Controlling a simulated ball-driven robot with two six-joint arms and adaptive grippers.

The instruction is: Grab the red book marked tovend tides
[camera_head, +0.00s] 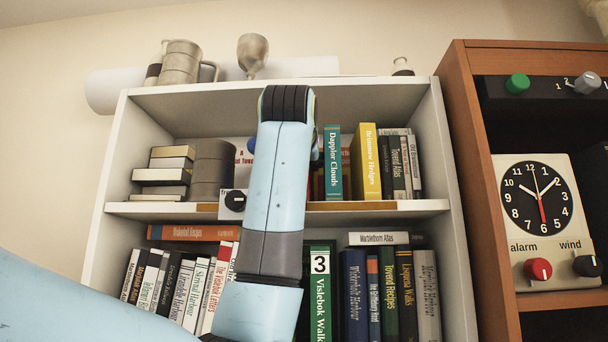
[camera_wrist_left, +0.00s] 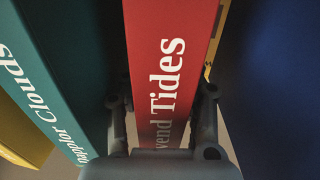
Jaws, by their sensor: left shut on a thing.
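The red book (camera_wrist_left: 165,75) fills the middle of the left wrist view. White lettering on its spine reads "vend Tides"; the rest of the title is hidden by my gripper. My left gripper (camera_wrist_left: 163,110) is shut on this book, with one finger on each side of the spine. In the head view my blue left arm stands in front of the upper shelf and hides the gripper and nearly all of the red book. My right gripper is in neither view.
The teal Dapplor Clouds book (camera_head: 333,163) stands close on one side of the red book, with the yellow Brinmaw Hedges book (camera_head: 366,162) beyond. A dark blue surface (camera_wrist_left: 275,80) lies on the other side. An orange-brown cabinet (camera_head: 465,150) with a clock (camera_head: 535,200) stands at right.

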